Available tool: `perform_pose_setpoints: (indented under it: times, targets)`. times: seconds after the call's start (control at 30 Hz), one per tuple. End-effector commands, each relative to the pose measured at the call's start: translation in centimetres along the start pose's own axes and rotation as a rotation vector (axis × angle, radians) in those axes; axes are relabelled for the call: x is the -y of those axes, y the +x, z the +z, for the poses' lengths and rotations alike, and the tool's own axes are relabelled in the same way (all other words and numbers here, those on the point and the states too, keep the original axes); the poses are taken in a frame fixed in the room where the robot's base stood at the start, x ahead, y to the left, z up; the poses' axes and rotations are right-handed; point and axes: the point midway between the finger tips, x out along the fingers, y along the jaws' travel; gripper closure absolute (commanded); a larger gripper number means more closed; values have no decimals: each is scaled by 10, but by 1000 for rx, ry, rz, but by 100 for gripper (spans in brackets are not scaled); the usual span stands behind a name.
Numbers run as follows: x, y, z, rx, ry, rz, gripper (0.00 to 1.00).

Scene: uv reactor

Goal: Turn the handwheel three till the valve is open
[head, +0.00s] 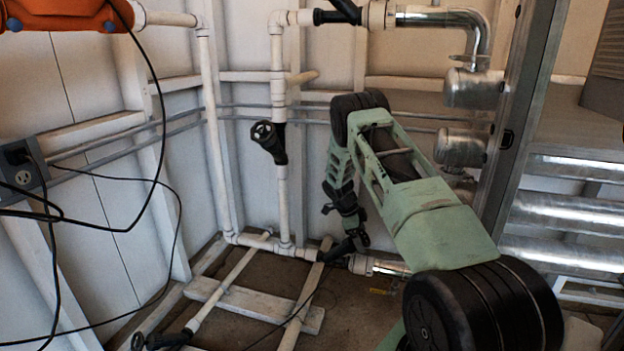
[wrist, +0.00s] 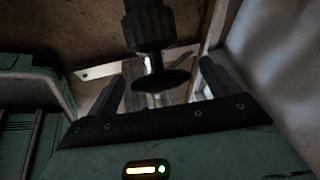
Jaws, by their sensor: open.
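A black handwheel (wrist: 160,81) on a black valve stem (wrist: 148,25) shows in the wrist view, seen nearly edge-on. My gripper (wrist: 158,75) is open, with one finger on each side of the handwheel; I cannot tell whether they touch it. In the head view my arm reaches down beside the pipes, and the gripper's fingers are hard to make out. A black valve (head: 342,248) sits low on the pipe near it, partly hidden. No number shows on any wheel, and whether the valve is open cannot be seen.
Another black handwheel (head: 264,133) is on the upright white pipe (head: 283,190); one more (head: 140,342) lies at the bottom left. Black cables (head: 150,190) hang at the left. A metal post (head: 520,120) and silver ducts (head: 570,210) stand at the right.

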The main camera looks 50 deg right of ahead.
Motion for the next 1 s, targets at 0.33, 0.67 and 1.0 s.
perform_pose_setpoints:
  times: [0.33, 0.67, 1.0]
  targets:
    - [5, -8, 0, 1, 68, 161, 13]
    - [14, -67, -1, -2, 64, 157, 13]
    - [24, -130, -1, -1, 63, 157, 13]
